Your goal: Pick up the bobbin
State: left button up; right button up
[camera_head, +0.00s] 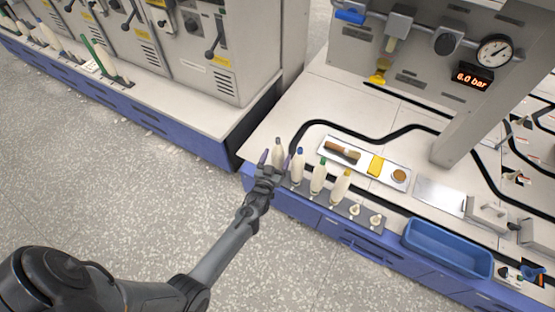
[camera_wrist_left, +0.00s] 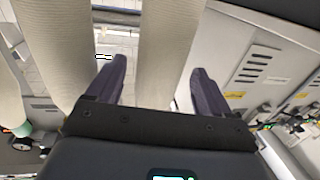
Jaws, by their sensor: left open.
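Several cream bobbins stand upright in a row on a dark rack (camera_head: 333,208) at the front edge of the right bench. The leftmost bobbin (camera_head: 278,148) has a dark top; the others have a blue top (camera_head: 298,164), a green top (camera_head: 318,176) and a yellow top (camera_head: 341,186). My left gripper (camera_head: 275,158) is open at the leftmost bobbin, with its fingers on either side in the picture. In the left wrist view, a cream bobbin (camera_wrist_left: 168,50) shows between the open fingers (camera_wrist_left: 159,70), its lower part hidden. I cannot tell if they touch. My right gripper is out of view.
Two empty pegs (camera_head: 355,210) are at the rack's right end. Behind the rack lies a tray (camera_head: 362,162) with a brush and a yellow item. A blue bin (camera_head: 447,248) is at the right. Another bobbin (camera_wrist_left: 55,45) stands close beside the fingers in the left wrist view.

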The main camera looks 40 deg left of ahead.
pick_arm(q)
jog(key=b+x, duration=0.1)
jog(key=x, duration=0.2)
jog(key=shift+w, duration=0.25)
jog(key=shift+s, duration=0.15)
jog(key=shift+c, duration=0.5)
jog(key=shift+d, duration=0.1)
jog(key=c, duration=1)
jog(key=shift+r, duration=0.1)
